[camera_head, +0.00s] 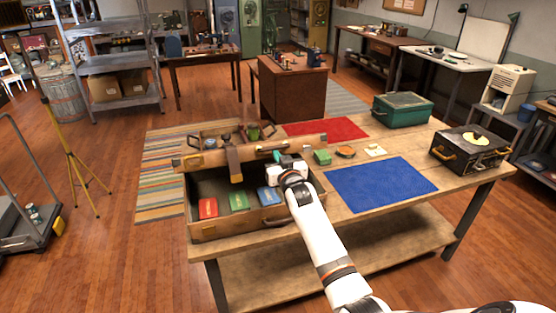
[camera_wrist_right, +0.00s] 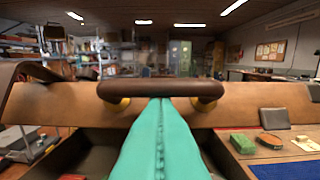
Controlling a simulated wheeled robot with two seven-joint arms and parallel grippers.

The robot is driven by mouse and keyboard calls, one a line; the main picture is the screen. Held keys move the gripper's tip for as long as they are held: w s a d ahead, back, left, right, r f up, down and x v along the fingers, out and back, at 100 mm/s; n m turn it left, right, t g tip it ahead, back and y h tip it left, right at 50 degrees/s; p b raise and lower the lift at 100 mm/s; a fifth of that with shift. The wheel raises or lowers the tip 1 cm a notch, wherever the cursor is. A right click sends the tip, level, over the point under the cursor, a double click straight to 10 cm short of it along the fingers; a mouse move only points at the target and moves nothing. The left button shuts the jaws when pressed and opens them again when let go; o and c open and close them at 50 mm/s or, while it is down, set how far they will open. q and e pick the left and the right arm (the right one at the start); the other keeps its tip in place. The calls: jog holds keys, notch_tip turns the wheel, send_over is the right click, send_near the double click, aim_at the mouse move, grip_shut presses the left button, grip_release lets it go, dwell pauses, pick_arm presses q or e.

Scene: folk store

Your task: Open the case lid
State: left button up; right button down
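The wooden case (camera_head: 240,229) stands at the left end of the workbench with its interior showing. Red (camera_head: 208,208), green (camera_head: 239,201) and blue (camera_head: 268,196) boxes lie inside. Its lid (camera_head: 205,160) is a wooden panel raised above the box, with a brown strap hanging over it. In the right wrist view the lid (camera_wrist_right: 60,108) carries a dark brown handle (camera_wrist_right: 160,89) on brass mounts. My right gripper (camera_head: 278,157) is at the lid; its teal fingers are together, with tips at the handle's lower edge (camera_wrist_right: 160,100). Contact is unclear. My left gripper is out of view.
A blue mat (camera_head: 380,185) lies right of the case. A small green box (camera_head: 322,157), a round orange item (camera_head: 345,152), a green case (camera_head: 403,108) and a black case (camera_head: 472,150) stand on the workbench (camera_head: 470,178). Small items sit behind the lid.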

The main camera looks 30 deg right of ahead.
jog(key=shift+r, duration=0.1)
jog(key=shift+w+d+r+p, duration=0.1)
jog(key=shift+w+r+p, duration=0.35)
jog(key=shift+r, duration=0.4)
jog(key=shift+w+r, duration=0.15)
jog(key=shift+r, duration=0.1)
